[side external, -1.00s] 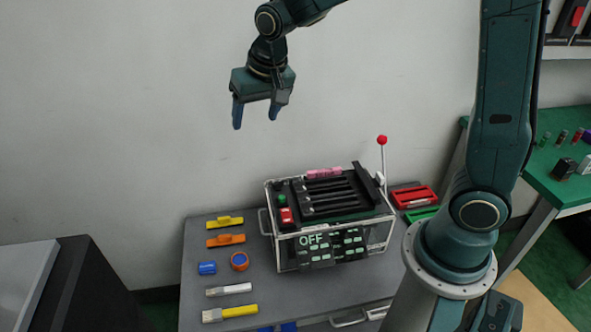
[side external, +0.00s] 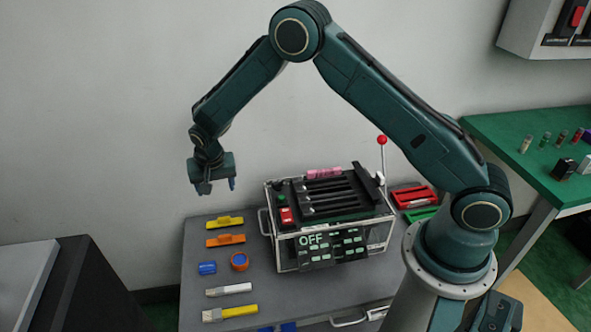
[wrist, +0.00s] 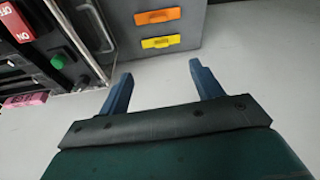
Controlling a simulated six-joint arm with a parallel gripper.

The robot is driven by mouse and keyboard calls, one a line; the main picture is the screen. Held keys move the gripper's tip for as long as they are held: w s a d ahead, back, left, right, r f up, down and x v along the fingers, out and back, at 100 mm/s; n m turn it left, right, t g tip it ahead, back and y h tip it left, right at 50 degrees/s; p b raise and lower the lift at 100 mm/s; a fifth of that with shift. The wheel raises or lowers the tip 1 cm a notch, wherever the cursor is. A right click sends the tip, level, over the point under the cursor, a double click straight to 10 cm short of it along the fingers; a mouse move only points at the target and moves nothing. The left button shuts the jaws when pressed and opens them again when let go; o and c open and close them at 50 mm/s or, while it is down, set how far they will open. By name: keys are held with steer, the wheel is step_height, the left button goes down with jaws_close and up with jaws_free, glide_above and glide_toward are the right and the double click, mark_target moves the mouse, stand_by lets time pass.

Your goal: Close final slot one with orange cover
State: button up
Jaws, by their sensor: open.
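The orange cover (side external: 226,240) lies flat on the grey table, just in front of a similar yellow cover. In the wrist view the orange cover (wrist: 158,16) is near the top edge, beyond my fingers. The slotted machine (side external: 330,195) stands on the table with several dark slots on top; which is slot one I cannot tell. My gripper (side external: 215,188) is open and empty, in the air above and behind the covers, left of the machine. In the wrist view its blue fingers (wrist: 160,90) are apart with nothing between them.
The yellow cover (side external: 224,222) lies beside the orange one. Blue and orange round pieces and brushes lie further forward on the table (side external: 200,275). A red-knobbed lever (side external: 382,140) rises at the machine's right.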

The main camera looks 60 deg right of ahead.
step_height(320, 180, down, 11)
steer(key=a+m, duration=0.1)
steer(key=shift+w+r, duration=0.15)
steer(key=shift+w, duration=0.2)
glide_above(224, 236)
steer(key=s+a, duration=0.1)
steer(key=s, duration=0.1)
step_height(224, 236, down, 8)
steer(key=shift+w, duration=0.25)
steer(key=shift+f, duration=0.2)
steer(key=shift+x, duration=2.55)
steer(key=c, duration=1)
